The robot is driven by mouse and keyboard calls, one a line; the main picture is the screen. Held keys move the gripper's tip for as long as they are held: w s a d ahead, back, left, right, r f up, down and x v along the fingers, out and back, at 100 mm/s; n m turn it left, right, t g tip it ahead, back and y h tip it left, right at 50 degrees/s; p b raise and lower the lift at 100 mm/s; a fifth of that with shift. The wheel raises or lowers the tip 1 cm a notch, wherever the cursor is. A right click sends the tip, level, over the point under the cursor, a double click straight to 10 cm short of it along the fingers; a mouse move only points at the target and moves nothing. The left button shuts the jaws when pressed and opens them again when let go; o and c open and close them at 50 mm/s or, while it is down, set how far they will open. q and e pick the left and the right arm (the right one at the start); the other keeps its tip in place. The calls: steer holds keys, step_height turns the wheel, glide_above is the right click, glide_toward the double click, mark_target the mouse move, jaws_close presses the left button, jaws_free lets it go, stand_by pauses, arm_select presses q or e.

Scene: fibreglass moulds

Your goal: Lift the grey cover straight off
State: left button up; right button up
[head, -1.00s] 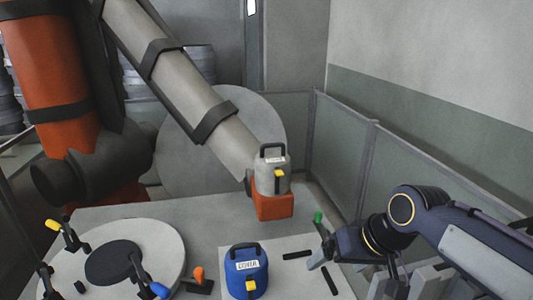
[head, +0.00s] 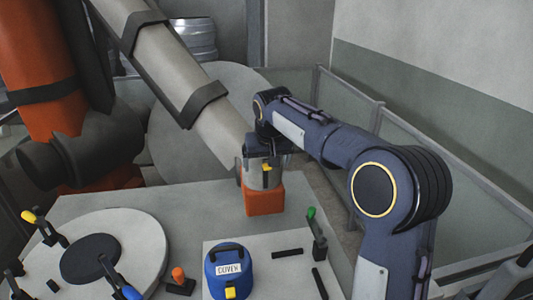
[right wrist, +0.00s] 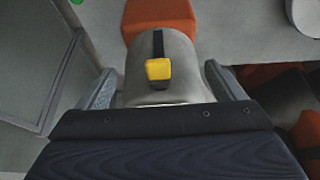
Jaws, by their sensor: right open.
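The grey cover (head: 262,178), a rounded canister with a yellow latch, sits on an orange block (head: 264,202) at the back edge of the table. My right gripper (head: 265,170) is over its top, with the fingers open on both sides. In the right wrist view the cover (right wrist: 165,95) lies between the two fingers (right wrist: 162,85), with a visible gap at least on the right. Its black top handle, seen earlier, is hidden by the gripper. My left gripper is not in view.
A blue canister labelled COVER (head: 229,274) stands on a white board (head: 262,276) with black bars and a green-tipped clamp (head: 316,228). A round pale mould (head: 140,236) with clamps is at left.

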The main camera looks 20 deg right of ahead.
mark_target(257, 179)
steer(key=shift+x, duration=1.7)
steer(key=shift+s, duration=0.1)
steer(key=c, duration=1.5)
steer(key=shift+r, duration=0.15)
